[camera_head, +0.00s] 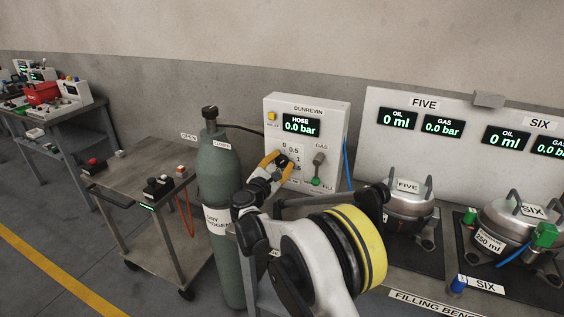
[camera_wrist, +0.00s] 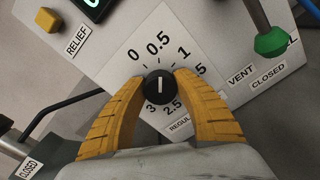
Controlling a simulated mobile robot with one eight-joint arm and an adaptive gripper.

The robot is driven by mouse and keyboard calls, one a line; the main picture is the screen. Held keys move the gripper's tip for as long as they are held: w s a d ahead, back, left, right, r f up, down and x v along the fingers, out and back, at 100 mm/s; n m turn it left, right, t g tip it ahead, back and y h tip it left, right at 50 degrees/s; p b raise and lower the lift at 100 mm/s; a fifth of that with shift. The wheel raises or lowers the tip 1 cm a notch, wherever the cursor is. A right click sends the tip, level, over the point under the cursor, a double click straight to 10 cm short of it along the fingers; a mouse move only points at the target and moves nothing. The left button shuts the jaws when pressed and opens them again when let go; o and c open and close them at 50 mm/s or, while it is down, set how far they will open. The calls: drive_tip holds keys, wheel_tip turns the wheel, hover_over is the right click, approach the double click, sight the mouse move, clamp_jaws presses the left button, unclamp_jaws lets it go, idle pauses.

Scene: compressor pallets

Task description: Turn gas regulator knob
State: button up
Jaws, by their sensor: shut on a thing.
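The gas regulator knob is a round black knob (camera_wrist: 160,87) with a white pointer line, on a white dial marked from 0 to 3. In the wrist view its line points up the picture, toward the 0.5 side of the dial. My gripper (camera_wrist: 158,84) has yellow fingers shut around the knob from both sides. In the head view my gripper (camera_head: 282,161) is at the front of the white panel (camera_head: 306,101) labelled DUNREVIN, and mostly covers the knob. The HOSE display (camera_head: 300,123) reads 0.0 bar.
A grey-green gas cylinder (camera_head: 220,170) stands left of the panel. A gas lever with a green tip (camera_head: 316,181) is right of the knob. A yellow relief button (camera_head: 271,115) is at the panel's left. Compressors FIVE (camera_head: 408,206) and SIX (camera_head: 515,218) stand at right.

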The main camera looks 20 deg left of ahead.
drive_tip(key=shift+n, duration=0.4)
drive_tip(key=shift+r, duration=0.1)
drive_tip(key=o, duration=1.2)
drive_tip(key=s, duration=0.8)
drive_tip(key=s+a, duration=0.1)
drive_tip(key=s, duration=0.3)
